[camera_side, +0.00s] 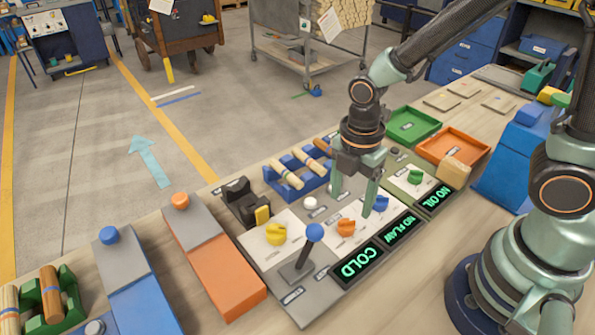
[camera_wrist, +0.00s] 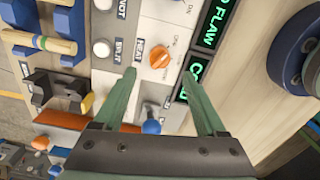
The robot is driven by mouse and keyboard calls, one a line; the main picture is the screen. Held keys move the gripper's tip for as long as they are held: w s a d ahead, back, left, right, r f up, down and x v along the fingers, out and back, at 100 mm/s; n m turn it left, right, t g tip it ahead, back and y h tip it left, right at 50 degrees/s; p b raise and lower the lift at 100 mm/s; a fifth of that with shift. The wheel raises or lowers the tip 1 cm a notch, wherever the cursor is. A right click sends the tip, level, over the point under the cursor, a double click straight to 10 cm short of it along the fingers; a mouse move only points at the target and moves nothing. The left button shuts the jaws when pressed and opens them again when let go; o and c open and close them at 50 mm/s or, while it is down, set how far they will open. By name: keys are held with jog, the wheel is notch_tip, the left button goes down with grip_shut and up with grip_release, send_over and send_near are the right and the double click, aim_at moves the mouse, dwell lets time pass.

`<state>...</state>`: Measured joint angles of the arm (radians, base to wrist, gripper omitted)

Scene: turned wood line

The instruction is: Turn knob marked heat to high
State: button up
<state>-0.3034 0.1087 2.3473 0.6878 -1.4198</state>
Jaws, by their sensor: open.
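The orange knob (camera_wrist: 159,57) has the label HEAT beside it in the wrist view; its small setting marks are too blurred to read. In the side view the orange knob (camera_side: 346,228) sits on a white panel behind the display reading COLD (camera_side: 359,262). My gripper (camera_side: 352,200) points down over the panel, open and empty, close to the orange and blue knobs. In the wrist view my gripper's fingertips (camera_wrist: 159,75) are spread wide, with the knob just past the gap between them. I cannot tell which setting the knob points to.
A blue-ball lever (camera_side: 314,233) stands in front of the orange knob. A yellow knob (camera_side: 276,234), blue knob (camera_side: 381,203) and green knob (camera_side: 415,178) are nearby. A blue rack (camera_side: 300,174) holds wooden pieces behind the panel. Green (camera_side: 413,125) and orange (camera_side: 453,146) trays lie farther back.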

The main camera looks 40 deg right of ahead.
aim_at(347, 220)
jog(key=shift+f, duration=3.35)
jog(key=shift+c, duration=0.3)
grip_shut()
